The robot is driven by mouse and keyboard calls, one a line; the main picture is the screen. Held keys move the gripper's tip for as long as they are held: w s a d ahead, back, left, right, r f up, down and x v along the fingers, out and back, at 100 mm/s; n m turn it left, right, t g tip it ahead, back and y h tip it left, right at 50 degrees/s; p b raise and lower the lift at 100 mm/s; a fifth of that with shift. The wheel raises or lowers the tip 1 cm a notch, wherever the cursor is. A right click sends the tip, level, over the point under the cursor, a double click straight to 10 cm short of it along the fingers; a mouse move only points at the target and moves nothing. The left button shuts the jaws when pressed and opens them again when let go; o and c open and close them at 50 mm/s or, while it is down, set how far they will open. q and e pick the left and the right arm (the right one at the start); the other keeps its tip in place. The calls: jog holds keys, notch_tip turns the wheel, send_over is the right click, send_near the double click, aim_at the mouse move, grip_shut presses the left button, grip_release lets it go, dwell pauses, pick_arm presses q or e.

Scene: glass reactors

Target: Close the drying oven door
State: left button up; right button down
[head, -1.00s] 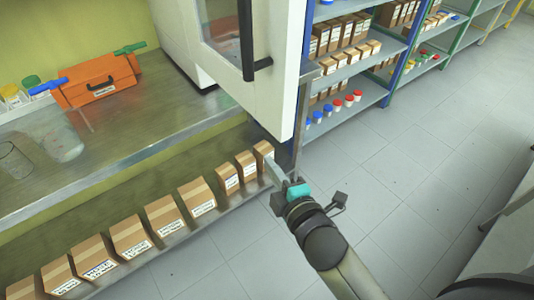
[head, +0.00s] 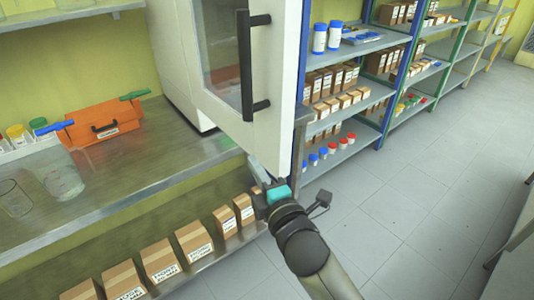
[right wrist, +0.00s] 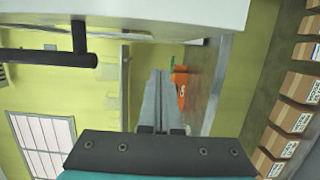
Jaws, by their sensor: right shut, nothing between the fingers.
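The white drying oven (head: 170,65) stands on the metal bench. Its door (head: 268,130), with a glass window and a long black handle (head: 253,70), stands open, its lower corner out past the bench's front edge. My right gripper (head: 258,187) is low, just below the door's bottom edge. Its fingers are partly hidden in the head view; in the right wrist view the fingers (right wrist: 160,85) are together and empty. There the door's pale panel (right wrist: 170,15) runs along the top, with the handle (right wrist: 45,57) at upper left. I cannot tell whether the gripper touches the door. My left gripper is not visible.
An orange case (head: 105,122) and glass beakers (head: 62,178) stand on the bench. Several cardboard boxes (head: 160,260) line the shelf below. Blue-framed shelves (head: 345,75) stand to the right. The grey floor (head: 400,215) at right is clear.

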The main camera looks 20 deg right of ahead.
aim_at(268, 155)
jog(key=shift+w+d, duration=1.65)
jog(key=shift+d, duration=0.1)
jog(key=shift+d, duration=0.15)
